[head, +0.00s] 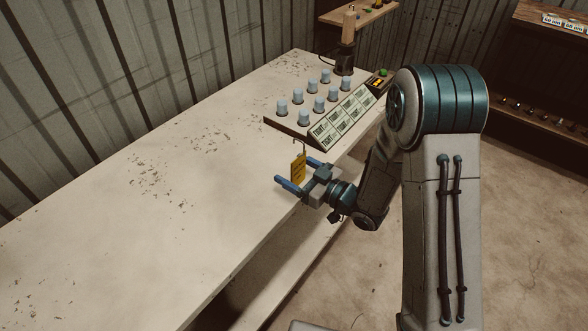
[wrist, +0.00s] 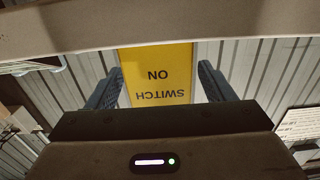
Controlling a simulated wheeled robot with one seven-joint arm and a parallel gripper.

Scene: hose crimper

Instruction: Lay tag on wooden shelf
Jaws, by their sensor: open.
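A yellow tag (head: 298,168) with a thin hook at its top stands upright over the near edge of the bench. In the wrist view the tag (wrist: 155,60) reads "SWITCH ON" upside down. My gripper (head: 293,170) is open, with its blue fingers on either side of the tag. In the wrist view a gap shows between the tag and each finger of my gripper (wrist: 160,72). What holds the tag up cannot be made out.
A long pale bench (head: 120,225) runs along the metal wall, mostly clear on the left. A board with several blue-grey pegs and labelled cards (head: 342,118) stands beyond my gripper. A dark device (head: 345,60) stands behind it. A brown rack (head: 540,85) is at the right.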

